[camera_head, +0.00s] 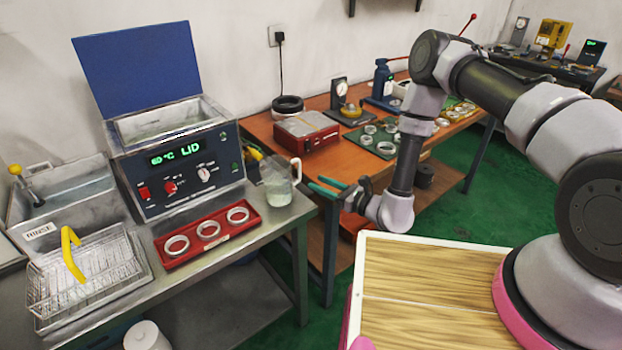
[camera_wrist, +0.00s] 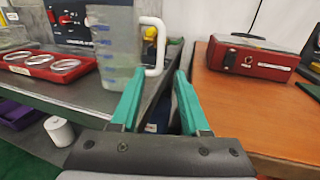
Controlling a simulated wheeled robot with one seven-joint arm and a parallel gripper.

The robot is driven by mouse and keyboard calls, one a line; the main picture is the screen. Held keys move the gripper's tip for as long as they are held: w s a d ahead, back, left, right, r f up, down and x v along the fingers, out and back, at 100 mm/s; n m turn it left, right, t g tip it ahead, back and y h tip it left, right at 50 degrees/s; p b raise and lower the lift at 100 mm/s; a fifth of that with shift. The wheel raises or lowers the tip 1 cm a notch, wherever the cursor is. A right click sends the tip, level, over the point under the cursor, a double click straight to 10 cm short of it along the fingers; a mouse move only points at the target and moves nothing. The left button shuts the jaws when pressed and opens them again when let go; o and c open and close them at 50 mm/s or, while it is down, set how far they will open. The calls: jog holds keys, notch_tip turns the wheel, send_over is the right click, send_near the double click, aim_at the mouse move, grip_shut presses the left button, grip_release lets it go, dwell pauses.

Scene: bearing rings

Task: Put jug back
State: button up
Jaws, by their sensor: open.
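The jug (camera_head: 277,184) is clear with a white handle and stands upright on the right end of the grey metal bench. In the wrist view the jug (camera_wrist: 117,48) stands ahead and to the left, its white handle toward the right. My gripper (camera_head: 326,187) is just right of the jug, beyond the bench's right edge. Its green fingers (camera_wrist: 154,97) are apart, with nothing between them. The fingers point toward the handle side of the jug. In the head view a fingertip comes near the handle; I cannot tell whether they touch.
The cleaner (camera_head: 184,172) with its blue lid raised stands left of the jug. A red tray (camera_head: 203,231) with three rings lies in front of it. A wire basket (camera_head: 88,273) with a yellow handle is further left. A wooden bench (camera_head: 258,125) with a red box (camera_head: 306,135) adjoins on the right.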

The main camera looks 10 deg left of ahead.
notch_tip(320, 180, up, 17)
jog(key=n+g+y, duration=0.3)
jog(key=n+g, duration=0.3)
jog(key=n, duration=0.1)
jog(key=s+d+r+n+g+h, duration=0.2)
jog(key=d+r+n+g, duration=0.15)
jog(key=r, duration=0.35)
jog(key=s+d+r+n+g+h, duration=0.2)
jog(key=s+r+n, duration=0.15)
jog(key=r, duration=0.35)
jog(key=s+d+r+n+t+h, duration=0.1)
jog(key=s+d+r+t+h, duration=0.2)
jog(key=d+r, duration=0.3)
jog(key=s+d+r+n+t+h, duration=0.2)
jog(key=s+d+r+t+h, duration=0.2)
jog(key=d, duration=1)
jog(key=s+d+r+n+t+h, duration=0.2)
jog(key=s+d+r+t+h, duration=0.2)
jog(key=d, duration=0.6)
notch_tip(320, 180, up, 4)
jog(key=shift+f+h, duration=0.15)
jog(key=shift+h, duration=1.05)
jog(key=shift+s, duration=0.1)
